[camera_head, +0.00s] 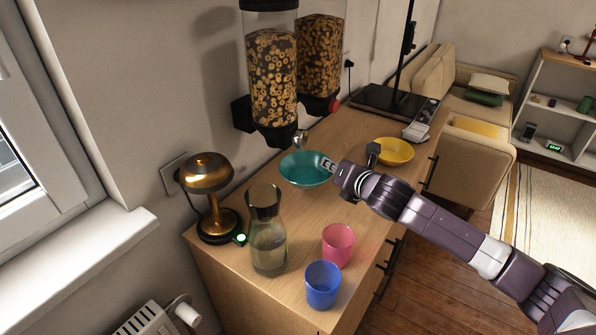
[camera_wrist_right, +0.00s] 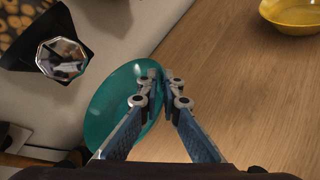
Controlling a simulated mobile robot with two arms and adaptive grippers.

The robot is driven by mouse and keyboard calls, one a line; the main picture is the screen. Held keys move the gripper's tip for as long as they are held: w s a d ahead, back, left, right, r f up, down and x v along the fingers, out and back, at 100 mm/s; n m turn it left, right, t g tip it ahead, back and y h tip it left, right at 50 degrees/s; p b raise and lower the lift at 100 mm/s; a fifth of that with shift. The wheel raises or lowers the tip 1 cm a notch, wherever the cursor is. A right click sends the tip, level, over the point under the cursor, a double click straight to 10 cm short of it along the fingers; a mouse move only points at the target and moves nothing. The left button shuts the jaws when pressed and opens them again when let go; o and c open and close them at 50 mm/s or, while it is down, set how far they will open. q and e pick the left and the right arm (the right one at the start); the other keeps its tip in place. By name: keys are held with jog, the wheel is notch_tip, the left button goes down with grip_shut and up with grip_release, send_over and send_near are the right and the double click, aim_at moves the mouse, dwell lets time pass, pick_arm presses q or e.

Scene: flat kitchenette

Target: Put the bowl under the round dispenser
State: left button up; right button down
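A teal bowl (camera_head: 303,172) is upright on or just above the wooden counter, just right of and below the spout of the front cereal dispenser (camera_head: 272,80). A second cereal dispenser (camera_head: 320,55), with a red knob, hangs behind it; I cannot clearly tell which one is round. My right gripper (camera_head: 329,165) is at the bowl's right rim. In the right wrist view its fingers (camera_wrist_right: 166,82) are nearly together with the rim of the teal bowl (camera_wrist_right: 112,100) between them. A yellow bowl (camera_head: 395,152) sits farther right. My left gripper is not in view.
A glass carafe (camera_head: 268,245), a pink cup (camera_head: 338,246), a blue cup (camera_head: 323,287) and a brass lamp (camera_head: 208,170) stand at the near end of the counter (camera_head: 300,212). A dark stand with a scale-like device (camera_head: 421,120) is at the far end.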

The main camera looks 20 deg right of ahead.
aim_at(301, 162)
jog(key=w+a, duration=0.4)
jog(key=w, duration=0.1)
jog(key=w+a+p, duration=0.1)
jog(key=w+a, duration=0.1)
jog(key=shift+w+r, duration=0.15)
jog(key=shift+w, duration=0.1)
notch_tip(301, 162, down, 3)
jog(key=shift+s+r, duration=0.1)
notch_tip(301, 162, down, 4)
jog(key=shift+d+r, duration=0.1)
jog(key=shift+f, duration=0.3)
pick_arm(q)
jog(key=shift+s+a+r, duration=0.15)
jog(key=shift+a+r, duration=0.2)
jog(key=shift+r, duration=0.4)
pick_arm(e)
jog(key=c, duration=2.5)
grip_release()
jog(key=shift+f, duration=0.15)
jog(key=o, duration=0.3)
jog(key=shift+o, duration=0.2)
